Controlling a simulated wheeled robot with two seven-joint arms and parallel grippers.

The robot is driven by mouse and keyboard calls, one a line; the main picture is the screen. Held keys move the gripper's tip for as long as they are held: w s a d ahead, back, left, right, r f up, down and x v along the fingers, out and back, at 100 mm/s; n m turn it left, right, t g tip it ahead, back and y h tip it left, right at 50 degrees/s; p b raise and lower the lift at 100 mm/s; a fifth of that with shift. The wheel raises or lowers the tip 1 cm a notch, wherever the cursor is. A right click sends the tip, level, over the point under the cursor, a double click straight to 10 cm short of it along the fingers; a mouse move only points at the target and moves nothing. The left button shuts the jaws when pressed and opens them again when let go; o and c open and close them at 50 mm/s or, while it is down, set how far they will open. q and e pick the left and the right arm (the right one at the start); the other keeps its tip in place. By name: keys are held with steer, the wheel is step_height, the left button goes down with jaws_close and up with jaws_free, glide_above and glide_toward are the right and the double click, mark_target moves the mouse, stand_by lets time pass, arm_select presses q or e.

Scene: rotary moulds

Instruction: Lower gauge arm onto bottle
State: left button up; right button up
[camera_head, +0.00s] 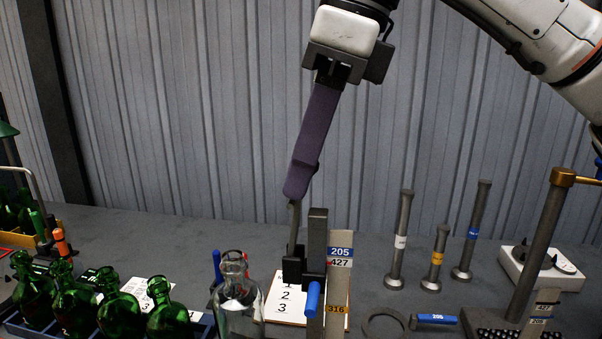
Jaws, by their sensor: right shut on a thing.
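My right gripper (333,72) is at the top centre, shut on the upper end of the gauge arm's purple handle (313,140). The handle tilts, its top leaning right. Below it, a grey rod (294,225) runs down to a dark block beside the upright gauge post (318,235). The gauge arm stands raised, well above the bottle. A clear glass bottle (238,305) stands upright just left of the post; its lower part is cut off by the picture edge. My left gripper is not in view.
Green bottles (118,308) stand in a blue crate at the lower left. A numbered card (285,292) lies behind the clear bottle. Several grey metal posts (400,245), a ring (385,322) and a white scale-like device (541,268) are at the right.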

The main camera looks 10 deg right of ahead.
stand_by(0.5)
steer(key=shift+a, duration=0.1)
steer(key=w+a+f+p, duration=0.1)
steer(key=a, duration=0.2)
steer(key=w+a+f+p, duration=0.1)
steer(key=a, duration=0.2)
steer(key=w+a+f+p, duration=0.1)
steer(key=w+a+f, duration=0.1)
steer(key=a, duration=0.1)
steer(key=shift+w+a+p, duration=0.1)
steer(key=shift+a+p, duration=0.25)
steer(key=shift+a, duration=0.05)
stand_by(1.3)
steer(key=shift+r, duration=0.1)
steer(key=o, duration=1.6)
